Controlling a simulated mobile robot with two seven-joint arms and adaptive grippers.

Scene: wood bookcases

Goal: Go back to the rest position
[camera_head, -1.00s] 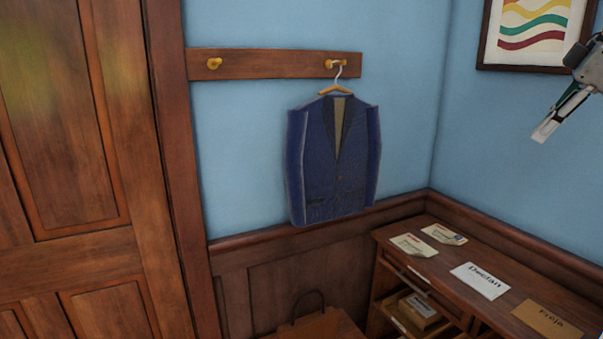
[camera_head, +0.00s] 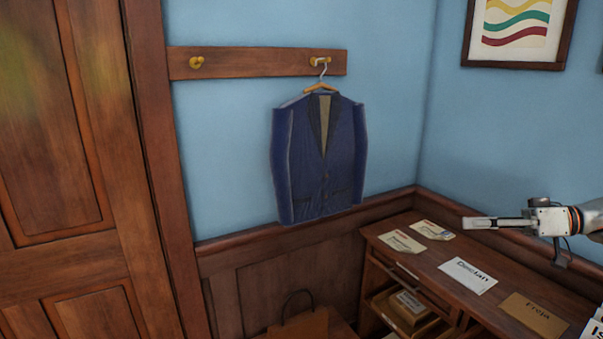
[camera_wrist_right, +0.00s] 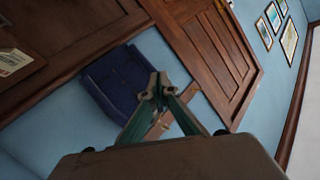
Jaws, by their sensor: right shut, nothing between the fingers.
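My right gripper (camera_head: 472,223) comes in from the right edge of the head view, above the wooden desk. Its fingers point left, shut and empty; they also show in the right wrist view (camera_wrist_right: 158,88). A blue jacket (camera_head: 318,165) hangs on a hanger from the right peg of the wooden rail (camera_head: 255,62), apart from the gripper. The jacket also shows beyond the fingers in the right wrist view (camera_wrist_right: 103,92). My left gripper is not in view.
The wooden desk (camera_head: 395,262) stands in the right corner with cards (camera_head: 468,276) and envelopes on top. A bag (camera_head: 298,325) stands below the jacket. A wooden door (camera_head: 60,150) is at the left. A framed picture (camera_head: 518,62) hangs at the upper right.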

